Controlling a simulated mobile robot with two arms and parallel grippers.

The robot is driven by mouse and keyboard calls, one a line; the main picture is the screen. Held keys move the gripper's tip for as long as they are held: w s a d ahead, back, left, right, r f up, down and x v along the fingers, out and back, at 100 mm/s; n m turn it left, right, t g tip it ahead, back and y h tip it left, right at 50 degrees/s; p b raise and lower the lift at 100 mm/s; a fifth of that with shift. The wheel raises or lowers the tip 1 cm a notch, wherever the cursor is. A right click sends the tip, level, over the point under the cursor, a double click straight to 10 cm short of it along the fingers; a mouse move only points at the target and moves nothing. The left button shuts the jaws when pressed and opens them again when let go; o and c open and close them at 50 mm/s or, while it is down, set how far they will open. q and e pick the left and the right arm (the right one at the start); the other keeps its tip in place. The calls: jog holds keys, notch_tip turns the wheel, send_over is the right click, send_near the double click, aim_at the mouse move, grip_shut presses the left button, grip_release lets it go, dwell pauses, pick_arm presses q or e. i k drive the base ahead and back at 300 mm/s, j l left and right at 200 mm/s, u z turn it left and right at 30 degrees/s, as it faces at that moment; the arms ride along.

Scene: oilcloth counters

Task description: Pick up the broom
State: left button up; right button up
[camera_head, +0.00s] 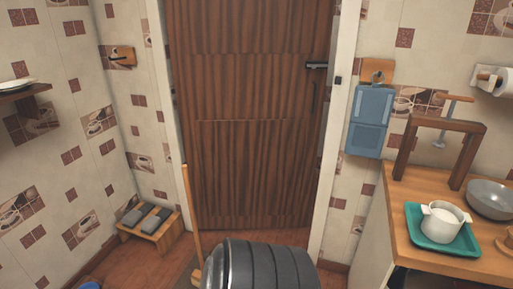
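A thin light-wood stick (190,215), which looks like the broom's handle, stands nearly upright in front of the brown door, just left of a dark ribbed barrel-like object (262,265). Its top end is free. A wider wooden part shows near its lower end at the picture's bottom, but no bristles can be made out. Neither of my grippers is in view.
The wooden door (250,120) is shut behind the stick. A small wooden stool (150,232) with grey items stands to the left. At right, a wooden counter (405,262) holds a teal tray (416,240), a white pot (442,222) and a grey bowl (490,199).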

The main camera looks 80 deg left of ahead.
aim_at(197, 277)
jog(key=u, duration=0.9)
jog(key=k+u, duration=0.1)
jog(key=u, duration=0.85)
jog(key=j+u, duration=0.1)
jog(key=u, duration=0.8)
jog(key=j+u, duration=0.1)
jog(key=u, duration=0.35)
jog(key=i+j+u, duration=0.3)
jog(key=i, duration=0.35)
jog(key=i+u, duration=0.35)
jog(key=i, duration=0.25)
